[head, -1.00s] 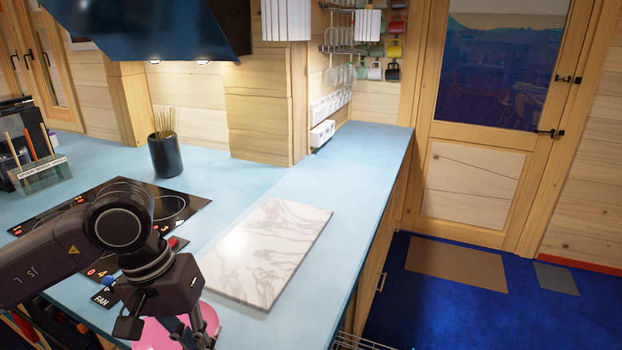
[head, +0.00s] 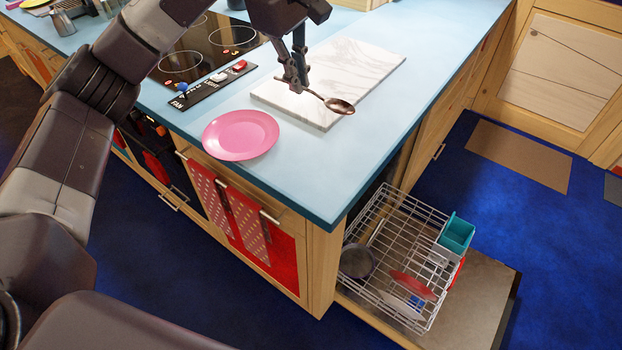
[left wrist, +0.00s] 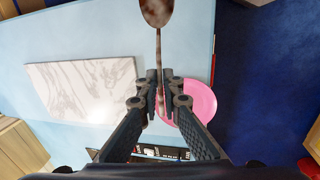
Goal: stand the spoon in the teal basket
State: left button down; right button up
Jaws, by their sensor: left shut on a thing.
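My left gripper (head: 294,86) is shut on the handle of a dark metal spoon (head: 340,106). It holds the spoon over the near part of the white marble board, with the bowl pointing right in the head view. In the left wrist view the gripper (left wrist: 158,88) grips the handle and the spoon's bowl (left wrist: 156,12) points to the top edge. The small teal basket (head: 457,234) is at the right side of the pulled-out dish rack, low beside the counter. My right gripper is not seen.
A pink plate (head: 240,135) lies near the counter's front edge. The white marble board (head: 375,65) lies behind it. The wire dish rack (head: 385,215) holds a dark pan (head: 357,262), a red dish (head: 412,285) and a white plate.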

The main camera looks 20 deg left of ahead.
pick_arm(q)
jog(key=shift+w+f, duration=0.1)
jog(key=shift+f, duration=0.05)
jog(key=p, duration=0.3)
send_over(303, 163)
jog(key=shift+n, duration=0.3)
jog(key=s+x, duration=0.1)
jog(key=x, duration=0.4)
jog(key=s+a+x, duration=0.1)
jog(key=x, duration=0.4)
jog(key=s+x, duration=0.1)
jog(key=x, duration=0.3)
jog(key=shift+a+f, duration=0.15)
jog(key=shift+f, duration=0.6)
notch_tip(303, 163, down, 4)
jog(key=shift+s+r+p, duration=0.1)
jog(key=shift+p, duration=0.2)
jog(key=shift+f, duration=0.3)
jog(key=shift+f, duration=0.1)
jog(key=shift+f+b, duration=0.15)
jog(key=shift+b, duration=0.15)
jog(key=c, duration=2.1)
grip_release()
